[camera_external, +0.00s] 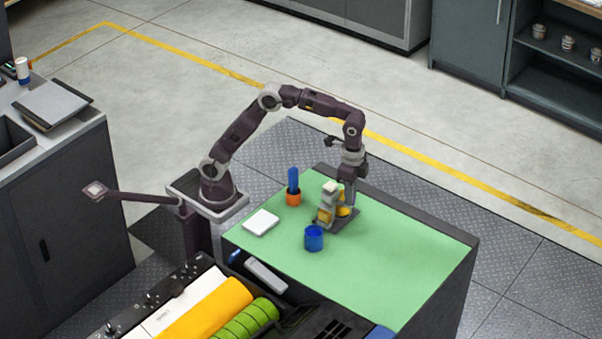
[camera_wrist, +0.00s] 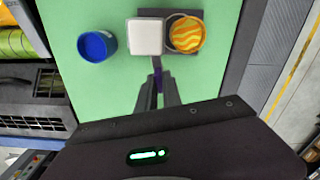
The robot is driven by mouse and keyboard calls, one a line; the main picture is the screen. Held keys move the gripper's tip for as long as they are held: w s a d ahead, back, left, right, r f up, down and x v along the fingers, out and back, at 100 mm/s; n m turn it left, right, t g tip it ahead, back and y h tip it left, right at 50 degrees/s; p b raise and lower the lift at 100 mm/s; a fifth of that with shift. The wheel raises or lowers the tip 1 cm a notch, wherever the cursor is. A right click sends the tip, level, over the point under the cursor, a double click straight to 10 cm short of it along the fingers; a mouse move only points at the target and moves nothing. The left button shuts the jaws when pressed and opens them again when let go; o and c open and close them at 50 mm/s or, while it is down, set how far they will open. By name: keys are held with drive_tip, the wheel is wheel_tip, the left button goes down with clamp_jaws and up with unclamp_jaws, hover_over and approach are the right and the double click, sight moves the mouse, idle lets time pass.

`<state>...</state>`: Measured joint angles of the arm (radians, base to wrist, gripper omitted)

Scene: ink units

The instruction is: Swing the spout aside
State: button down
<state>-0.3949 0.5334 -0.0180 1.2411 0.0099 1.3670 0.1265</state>
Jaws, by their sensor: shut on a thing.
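The ink unit stands on a dark base plate (camera_external: 330,222) on the green mat; it has a pale block-shaped top (camera_external: 330,187), seen as a white square (camera_wrist: 145,36) in the wrist view. A round pot with orange and yellow wavy ink (camera_wrist: 187,33) sits right beside the block there. My gripper (camera_external: 346,201) points down at the unit, next to the block. In the wrist view my gripper (camera_wrist: 158,72) has its fingers close together just below the block, shut on what appears to be the spout. The spout is mostly hidden by the fingers.
A blue cup (camera_external: 314,238) stands in front of the unit. An orange cup (camera_external: 293,198) with a blue object in it and a white flat block (camera_external: 261,222) are to the left. The right part of the green mat (camera_external: 420,250) is clear.

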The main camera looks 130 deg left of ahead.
drive_tip(key=c, duration=1.5)
unclamp_jaws()
wheel_tip(320, 180, up, 7)
drive_tip(key=shift+r, duration=0.1)
drive_tip(key=shift+d, duration=0.1)
drive_tip(key=s+d+r+m+t, duration=0.1)
drive_tip(key=s+d+r+t, duration=0.25)
drive_tip(key=s+d, duration=0.85)
drive_tip(key=s+d+f+m+t, duration=0.1)
drive_tip(key=s+d+f, duration=0.1)
drive_tip(key=s+f, duration=0.2)
drive_tip(key=s+d+f+t, duration=0.1)
drive_tip(key=s+f, duration=0.3)
drive_tip(key=s, duration=0.7)
drive_tip(key=shift+s+d+f+m, duration=0.3)
drive_tip(key=shift+d+m, duration=0.1)
drive_tip(key=shift+d, duration=0.45)
